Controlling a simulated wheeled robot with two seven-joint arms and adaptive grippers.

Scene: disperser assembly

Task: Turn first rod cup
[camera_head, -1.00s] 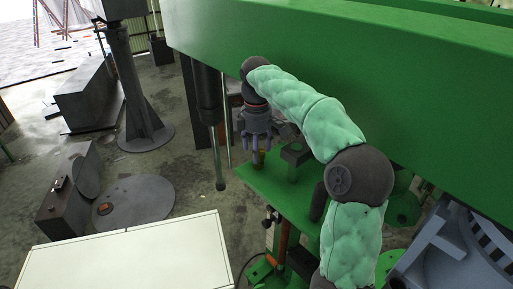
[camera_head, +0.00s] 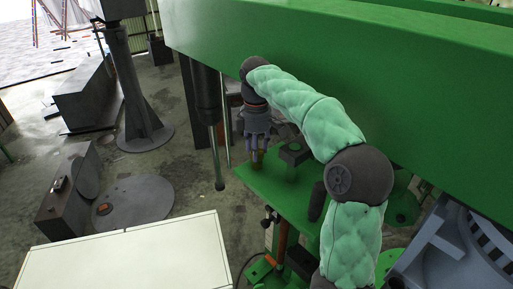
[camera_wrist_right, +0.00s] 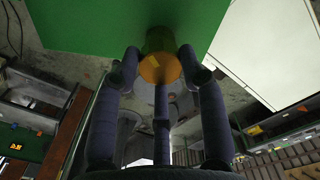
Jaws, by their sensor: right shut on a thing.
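The rod cup is a small brassy yellow cup (camera_head: 258,160) at the left corner of the green plate (camera_head: 285,185). In the right wrist view its round end (camera_wrist_right: 160,68) sits between my fingers, with a darker olive body behind it against the green plate. My right gripper (camera_head: 257,148) points down over the cup. Its dark fingers are shut on the cup, and they surround it in the right wrist view (camera_wrist_right: 160,75). My left gripper is in neither view.
A large green beam (camera_head: 350,70) runs above and behind my right arm. A dark cylinder with a hanging rod (camera_head: 216,150) stands just left of the gripper. A white tabletop (camera_head: 135,260) lies at the front left.

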